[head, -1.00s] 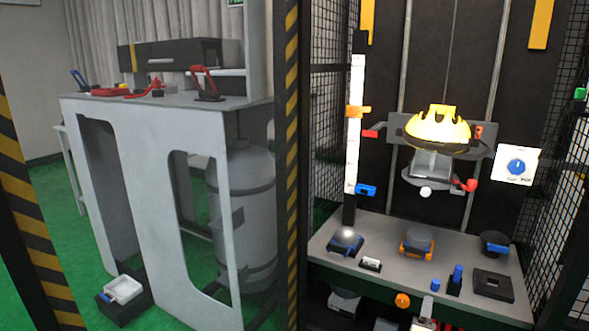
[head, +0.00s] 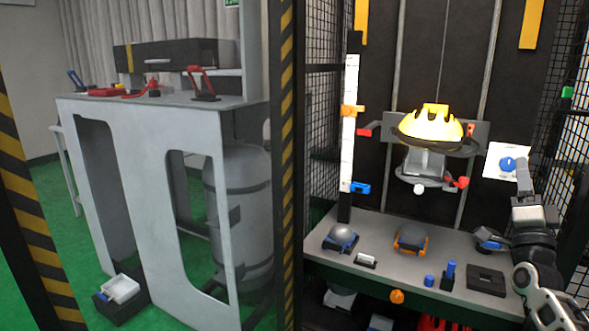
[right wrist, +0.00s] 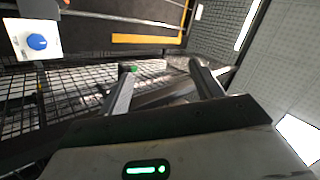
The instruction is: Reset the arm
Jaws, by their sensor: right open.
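My right gripper (head: 524,180) is at the right side of the head view, in front of the drop tower, pointing up beside the white panel. In the right wrist view its two fingers (right wrist: 160,88) are apart with nothing between them. The white panel (head: 494,161) with a blue knob (head: 508,164) is partly covered by the gripper in the head view. The panel also shows at the upper left of the right wrist view (right wrist: 18,48). My left gripper is in neither view.
A yellow helmet (head: 430,124) sits on the tower carriage. Several fixtures stand on the grey shelf (head: 385,240) below. Mesh walls (head: 325,120) flank the tower. A striped post (head: 285,190) separates it from a white bench (head: 150,110) on the left.

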